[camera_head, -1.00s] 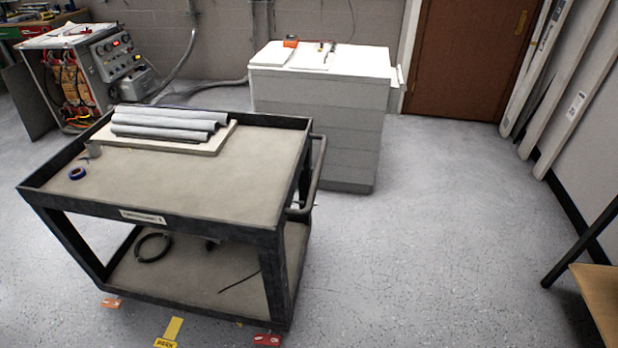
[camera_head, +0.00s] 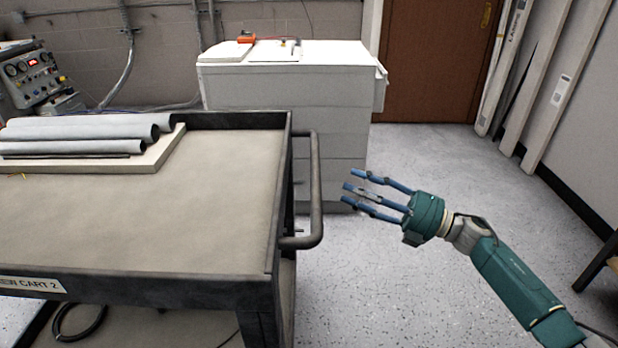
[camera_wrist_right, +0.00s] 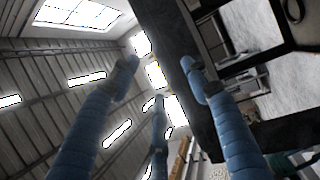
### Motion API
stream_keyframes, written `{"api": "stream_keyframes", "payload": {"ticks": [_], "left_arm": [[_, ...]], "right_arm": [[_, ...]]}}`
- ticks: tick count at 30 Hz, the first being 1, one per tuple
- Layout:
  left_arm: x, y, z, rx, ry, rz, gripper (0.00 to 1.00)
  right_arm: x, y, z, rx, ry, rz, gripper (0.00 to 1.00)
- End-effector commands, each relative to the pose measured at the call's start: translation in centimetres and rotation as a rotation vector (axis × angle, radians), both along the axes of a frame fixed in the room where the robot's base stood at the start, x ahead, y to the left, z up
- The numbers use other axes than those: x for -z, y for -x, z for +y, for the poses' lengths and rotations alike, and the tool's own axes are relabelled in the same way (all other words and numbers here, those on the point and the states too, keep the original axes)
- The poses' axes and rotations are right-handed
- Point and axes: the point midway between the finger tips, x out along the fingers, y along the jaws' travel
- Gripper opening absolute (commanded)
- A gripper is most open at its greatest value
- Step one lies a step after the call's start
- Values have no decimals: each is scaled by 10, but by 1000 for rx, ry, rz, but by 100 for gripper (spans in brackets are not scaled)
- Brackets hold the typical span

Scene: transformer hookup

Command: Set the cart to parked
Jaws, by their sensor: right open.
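The cart (camera_head: 150,283) stands at the left in the head view, with a dark frame, a tan top and a lower shelf. Its upright push handle (camera_head: 316,190) is at its right end. My right gripper (camera_head: 356,191) is open and empty, its blue fingers pointing left toward the handle, with a gap between them. In the right wrist view the blue fingers are spread, and a dark beam (camera_wrist_right: 172,60) shows beyond them. The cart's wheels and the floor markers beneath it are out of view. My left gripper is not in view.
Grey rolls (camera_head: 80,135) lie on a board on the cart top. A white cabinet (camera_head: 290,95) with small tools on it stands behind the cart. Long white boards (camera_head: 545,90) lean on the right wall. The floor (camera_head: 430,160) between cart and wall is mostly clear.

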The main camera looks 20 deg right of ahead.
Motion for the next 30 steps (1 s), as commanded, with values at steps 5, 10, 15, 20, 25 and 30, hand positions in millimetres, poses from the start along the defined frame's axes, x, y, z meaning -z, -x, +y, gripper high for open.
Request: {"api": "stream_keyframes", "payload": {"ticks": [5,10,15,20,25,30], "left_arm": [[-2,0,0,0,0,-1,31],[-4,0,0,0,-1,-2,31],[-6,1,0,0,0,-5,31],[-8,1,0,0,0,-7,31],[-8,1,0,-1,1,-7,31],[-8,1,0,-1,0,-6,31]], "right_arm": [[-8,-19,23,-1,-4,-2,47],[-14,-39,49,1,-5,-2,47],[-17,-55,67,2,-5,2,47],[-18,-62,75,3,-4,2,47],[-19,-63,77,3,-3,3,47],[-18,-63,77,3,-3,3,39]]}}
